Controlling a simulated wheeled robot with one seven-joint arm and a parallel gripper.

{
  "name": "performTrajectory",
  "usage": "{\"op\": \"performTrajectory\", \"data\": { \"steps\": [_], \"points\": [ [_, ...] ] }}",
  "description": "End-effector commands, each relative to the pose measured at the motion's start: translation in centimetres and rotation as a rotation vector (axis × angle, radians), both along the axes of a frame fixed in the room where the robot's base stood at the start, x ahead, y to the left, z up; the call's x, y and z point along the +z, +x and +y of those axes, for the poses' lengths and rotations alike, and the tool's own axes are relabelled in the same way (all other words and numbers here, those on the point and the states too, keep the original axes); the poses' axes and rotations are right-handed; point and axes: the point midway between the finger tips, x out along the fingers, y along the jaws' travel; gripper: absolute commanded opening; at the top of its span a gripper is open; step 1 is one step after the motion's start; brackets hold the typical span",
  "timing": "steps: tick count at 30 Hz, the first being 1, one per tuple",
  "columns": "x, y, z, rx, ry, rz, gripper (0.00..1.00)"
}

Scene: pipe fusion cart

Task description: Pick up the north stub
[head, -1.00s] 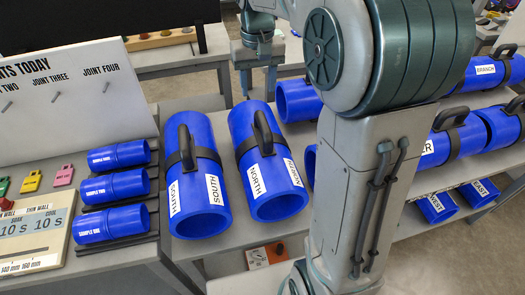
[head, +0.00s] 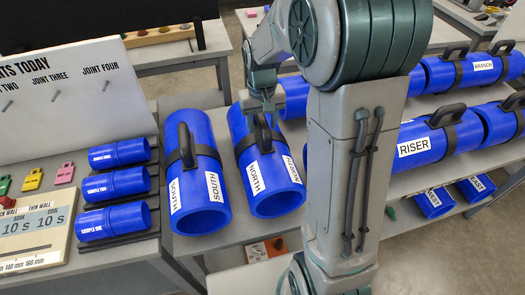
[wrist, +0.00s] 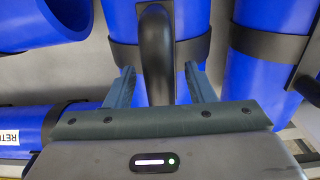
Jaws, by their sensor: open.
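The north stub (head: 275,192) is a blue pipe with a black band, a black handle (head: 262,132) and white NORTH labels. It lies on the grey cart beside the south stub (head: 203,200). My gripper (head: 262,98) is open just above and behind the handle. In the wrist view, my gripper's two fingers (wrist: 160,84) stand on either side of a black handle (wrist: 156,50) on a blue pipe (wrist: 198,12), with gaps between them and it. The wrist view does not show that pipe's label. My arm hides some of the pipes to the right.
The riser pipe (head: 440,143) and branch pipe (head: 465,70) lie to the right. Several sample pipes (head: 115,187) sit on a rack at the left. A white board (head: 75,105) stands behind them.

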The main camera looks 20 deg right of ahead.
Motion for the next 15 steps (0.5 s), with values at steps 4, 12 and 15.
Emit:
{"op": "performTrajectory", "data": {
  "steps": [4,12,15],
  "points": [
    [-0.04,0.0,0.02,0.001,0.0,0.0,0.49],
    [-0.03,0.01,0.03,0.001,0.0,0.0,0.0],
    [-0.02,0.01,0.03,0.001,0.0,0.0,0.0]
  ]
}}
